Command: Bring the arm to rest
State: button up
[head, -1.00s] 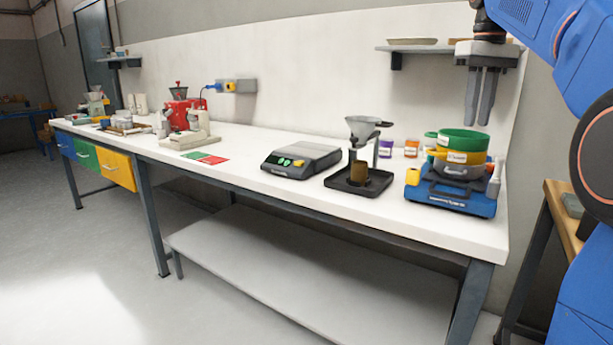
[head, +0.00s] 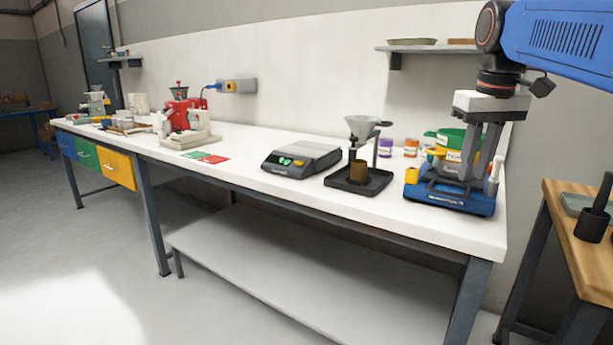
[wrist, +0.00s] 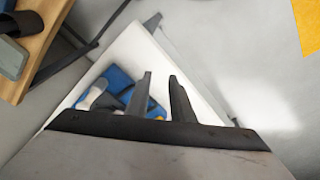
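My gripper (head: 474,176) hangs pointing down at the right end of the white bench in the head view. Its two dark fingers are apart with nothing between them, also in the wrist view (wrist: 160,77). The wrist view shows blue parts of the shaker (wrist: 118,78) beyond the fingers.
A scale (head: 300,158) and a funnel stand (head: 362,128) on a black tray, with a brown cup below, stand left of the shaker. A shelf (head: 430,48) is on the wall behind. A wooden table (head: 575,230) with a black mortar (head: 592,225) stands at right.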

jog(key=s+a+f+t, duration=0.1)
jog(key=s+f, duration=0.5)
jog(key=f, duration=0.3)
jog(key=s+a+f+m+t, duration=0.1)
jog(key=s+a+f, duration=0.1)
jog(key=s+f, duration=0.5)
jog(key=s+a+f+t, duration=0.1)
jog(key=s+f, duration=0.5)
jog(key=f, duration=0.7)
jog(key=shift+s+a, duration=0.4)
